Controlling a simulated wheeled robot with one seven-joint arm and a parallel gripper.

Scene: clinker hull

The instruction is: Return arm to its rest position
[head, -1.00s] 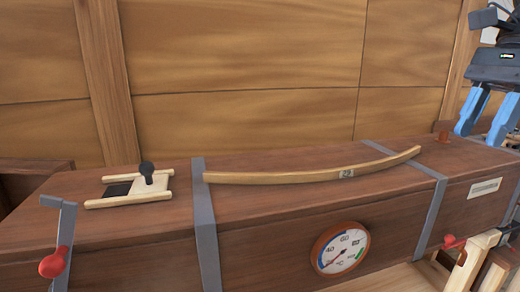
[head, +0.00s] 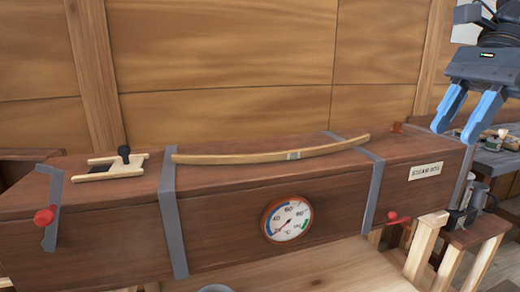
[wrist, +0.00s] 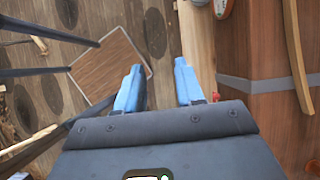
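My gripper (head: 455,132) is at the upper right of the head view, raised near the right end of the long wooden steam box (head: 110,225). Its two blue fingers are apart with nothing between them. In the wrist view, the open fingers (wrist: 158,88) point away over the floor, with the box to their right. A curved wooden strip (head: 245,158) lies on top of the box, clear of my gripper.
The box carries a round gauge (head: 287,219), grey straps and red-knobbed levers (head: 44,217). A workbench (head: 502,162) stands behind right. A wooden stool (wrist: 110,65) shows in the wrist view.

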